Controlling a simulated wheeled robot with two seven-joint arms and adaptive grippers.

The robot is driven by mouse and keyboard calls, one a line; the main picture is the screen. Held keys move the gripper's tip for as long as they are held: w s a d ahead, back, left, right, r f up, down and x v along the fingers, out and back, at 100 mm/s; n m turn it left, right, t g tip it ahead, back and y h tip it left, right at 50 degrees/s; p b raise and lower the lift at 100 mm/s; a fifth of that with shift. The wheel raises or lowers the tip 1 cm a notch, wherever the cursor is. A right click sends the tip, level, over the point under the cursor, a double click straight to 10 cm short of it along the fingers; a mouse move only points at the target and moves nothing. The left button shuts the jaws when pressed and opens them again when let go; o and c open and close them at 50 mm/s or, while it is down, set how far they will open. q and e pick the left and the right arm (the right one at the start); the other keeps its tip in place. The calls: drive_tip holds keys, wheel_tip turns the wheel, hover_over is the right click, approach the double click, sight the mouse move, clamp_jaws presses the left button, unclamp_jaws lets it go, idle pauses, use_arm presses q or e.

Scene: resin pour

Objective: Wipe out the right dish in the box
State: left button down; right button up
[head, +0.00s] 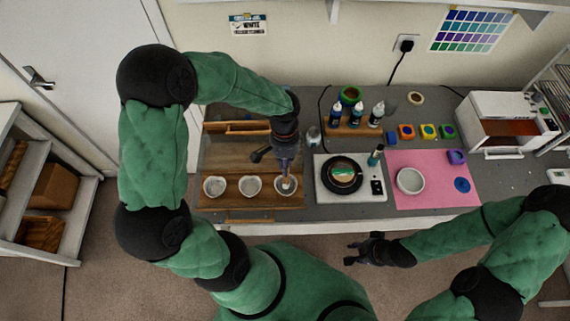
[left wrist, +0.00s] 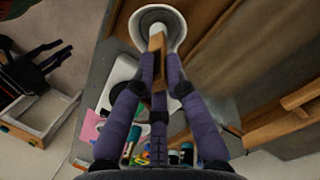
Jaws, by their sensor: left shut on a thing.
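The box (head: 222,150) is a wooden-framed box at the left of the bench. Three small white dishes stand in a row along its front: the left dish (head: 214,187), the middle dish (head: 251,187) and the right dish (head: 279,189). My left gripper (head: 286,170) points down over the right dish, shut on a wooden-handled tool. The handle (left wrist: 157,48) runs between the fingers in the left wrist view, its far end inside the right dish (left wrist: 178,24). My right gripper (head: 354,250) is empty and open, in front of the bench.
Right of the box, a white scale or plate (head: 326,188) carries a black round dish. A pink mat (head: 430,197) holds a white bowl (head: 410,180). Bottles (head: 358,114) and small coloured pots (head: 427,132) stand behind. A white oven-like unit (head: 497,108) is at the right.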

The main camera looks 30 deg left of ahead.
use_arm(q)
drive_tip(key=shift+f+b, duration=0.3)
drive_tip(key=shift+f, duration=0.1)
drive_tip(key=shift+w, duration=0.1)
